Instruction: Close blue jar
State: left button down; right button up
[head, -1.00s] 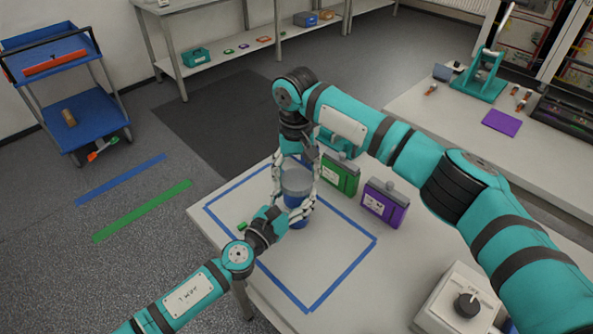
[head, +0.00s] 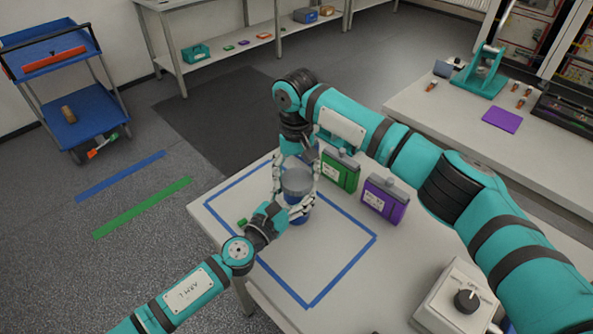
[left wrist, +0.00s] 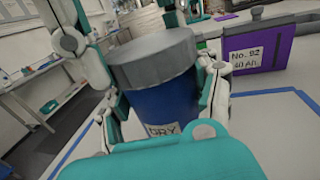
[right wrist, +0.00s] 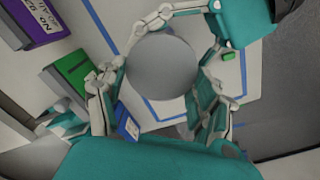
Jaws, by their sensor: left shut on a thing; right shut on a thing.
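The blue jar (head: 297,211) stands upright inside the blue taped square on the table. A grey lid (head: 297,181) sits on its top. In the left wrist view the blue jar body (left wrist: 163,103) bears a "DRY" label, and the grey lid (left wrist: 152,57) covers its mouth. My left gripper (head: 291,208) is shut around the jar body from the front left. My right gripper (head: 296,178) reaches down from above and is shut on the lid. The right wrist view shows the round grey lid (right wrist: 161,67) between its fingers. Whether the lid is fully seated cannot be told.
A green battery (head: 340,170) and a purple battery (head: 385,200) stand right of the jar. A small green piece (head: 242,222) lies left of it. A box with a black knob (head: 466,302) is at the front right. The right part of the taped square is clear.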

jog(key=shift+o, duration=0.2)
jog(key=m, duration=0.5)
jog(key=shift+s+f+m, duration=0.1)
jog(key=shift+m, duration=0.3)
jog(key=m, duration=0.5)
jog(key=shift+s+d, duration=0.1)
jog(key=shift+d, duration=0.05)
jog(key=m, duration=0.5)
jog(key=shift+s+m, duration=0.15)
jog(key=shift+m, duration=0.25)
jog(key=m, duration=0.5)
jog(key=shift+s+d, duration=0.1)
jog(key=shift+d, duration=0.2)
jog(key=shift+d, duration=0.1)
jog(key=o, duration=0.9)
